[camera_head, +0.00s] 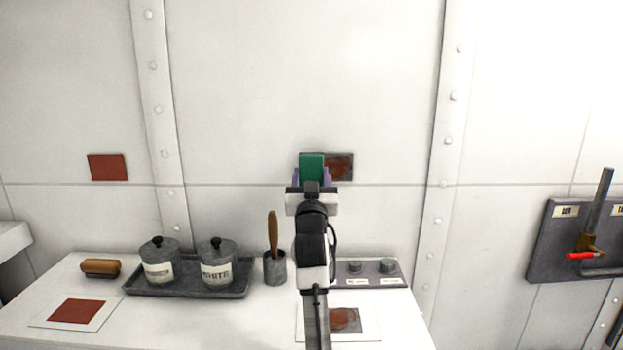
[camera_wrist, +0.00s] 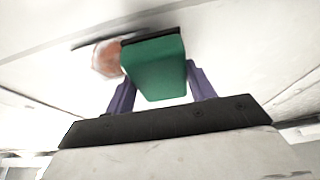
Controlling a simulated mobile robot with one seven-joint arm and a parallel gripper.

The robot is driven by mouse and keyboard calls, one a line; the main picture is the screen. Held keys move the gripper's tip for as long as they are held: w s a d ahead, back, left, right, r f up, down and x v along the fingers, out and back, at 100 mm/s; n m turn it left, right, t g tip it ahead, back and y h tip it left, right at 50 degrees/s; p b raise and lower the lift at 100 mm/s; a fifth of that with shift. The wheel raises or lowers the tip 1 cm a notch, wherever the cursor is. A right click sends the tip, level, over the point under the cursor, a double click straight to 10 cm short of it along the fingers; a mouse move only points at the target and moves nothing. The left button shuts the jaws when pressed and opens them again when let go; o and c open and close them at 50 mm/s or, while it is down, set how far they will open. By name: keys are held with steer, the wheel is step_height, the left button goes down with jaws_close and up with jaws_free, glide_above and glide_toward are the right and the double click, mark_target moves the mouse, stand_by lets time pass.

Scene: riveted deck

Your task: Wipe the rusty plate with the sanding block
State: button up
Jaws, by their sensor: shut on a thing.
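My gripper (camera_head: 311,178) is shut on the green sanding block (camera_head: 312,165), with a purple finger on each side of it. In the wrist view my gripper (camera_wrist: 160,84) holds the block (camera_wrist: 155,68) with its dark face towards the wall. A rusty plate (camera_head: 343,167), dark grey with a brown-orange patch, is on the wall just behind and right of the block, which hides its left part. The patch also shows left of the block in the wrist view (camera_wrist: 106,58). I cannot tell whether block and plate touch. Another rust-patched plate (camera_head: 346,320) lies on the counter, partly behind my arm.
The white counter (camera_head: 200,325) holds a wooden-handled brush (camera_head: 101,268), a grey tray (camera_head: 188,292) with two lidded pots, a cup (camera_head: 275,268) with a handled tool, and a knob panel (camera_head: 372,275). A red square (camera_head: 107,167) is on the wall. A lever panel (camera_head: 545,240) is at right.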

mark_target(352, 164)
steer(key=shift+w, duration=0.95)
steer(key=shift+s+d, duration=0.1)
steer(key=shift+d, duration=1.7)
steer(key=shift+d, duration=3.55)
steer(key=shift+a+r, duration=0.1)
steer(key=shift+a, duration=0.1)
steer(key=shift+c, duration=0.4)
steer(key=shift+a+p, duration=0.35)
steer(key=shift+a, duration=4.85)
steer(key=shift+s, duration=2.95)
